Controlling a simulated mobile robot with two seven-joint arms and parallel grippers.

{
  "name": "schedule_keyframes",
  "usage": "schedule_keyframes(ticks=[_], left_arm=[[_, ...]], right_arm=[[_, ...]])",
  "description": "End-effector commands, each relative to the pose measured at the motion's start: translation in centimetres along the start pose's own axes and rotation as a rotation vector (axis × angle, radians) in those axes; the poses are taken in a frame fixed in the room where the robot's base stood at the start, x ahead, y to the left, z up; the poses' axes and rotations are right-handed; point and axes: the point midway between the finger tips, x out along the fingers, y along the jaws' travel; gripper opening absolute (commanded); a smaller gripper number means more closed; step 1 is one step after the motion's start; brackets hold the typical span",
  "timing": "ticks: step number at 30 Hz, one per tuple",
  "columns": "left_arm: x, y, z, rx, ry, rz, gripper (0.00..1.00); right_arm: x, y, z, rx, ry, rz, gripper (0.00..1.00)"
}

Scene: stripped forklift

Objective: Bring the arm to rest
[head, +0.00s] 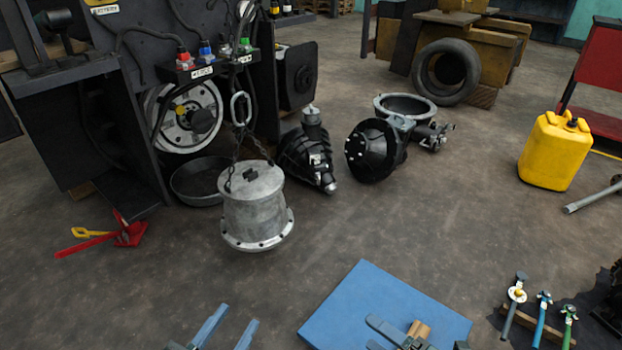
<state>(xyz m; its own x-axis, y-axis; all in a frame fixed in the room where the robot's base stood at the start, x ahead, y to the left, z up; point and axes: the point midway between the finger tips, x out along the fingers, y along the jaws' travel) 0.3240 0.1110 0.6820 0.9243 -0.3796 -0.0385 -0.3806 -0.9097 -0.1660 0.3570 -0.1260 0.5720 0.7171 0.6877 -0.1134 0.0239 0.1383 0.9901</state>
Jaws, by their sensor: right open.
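My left gripper (228,327) shows at the bottom edge of the head view, left of the blue mat. Its two grey-blue fingers are apart with bare floor between them. My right gripper (384,333) is at the bottom edge over the blue mat (350,290), and it is open. A small tan piece (419,329) shows beside the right gripper; I cannot tell whether it touches it. Most of both arms is out of view below.
A grey metal drum (253,212) hangs on or stands under a chain by the stripped forklift (120,70). Black machine parts (372,150) lie behind it. A yellow canister (555,150) stands right. Tools with coloured handles (543,315) lie lower right. The middle floor is clear.

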Motion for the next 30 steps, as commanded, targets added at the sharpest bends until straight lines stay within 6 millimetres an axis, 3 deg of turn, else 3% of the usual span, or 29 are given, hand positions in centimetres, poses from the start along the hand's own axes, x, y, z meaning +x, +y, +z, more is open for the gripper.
schedule_keyframes(ticks=[3, 12, 25, 30], left_arm=[[0.0, 0.0, 0.0, 0.000, 0.000, 0.000, 0.36], [0.0, 0.0, 0.0, 0.000, 0.000, 0.000, 0.36], [0.0, 0.0, 0.0, 0.000, 0.000, 0.000, 0.36], [0.6, 0.8, 0.8, -0.029, 0.082, 0.017, 0.36]], right_arm=[[-1.8, 3.1, -1.1, 0.442, -0.086, 0.026, 0.76], [-5.4, 8.2, -3.7, 1.313, -0.191, 0.047, 0.76], [-2.6, 11.1, -2.4, 1.500, -0.277, 0.320, 0.76], [-1.8, 10.3, -2.9, 1.510, -0.194, 0.371, 0.76]])
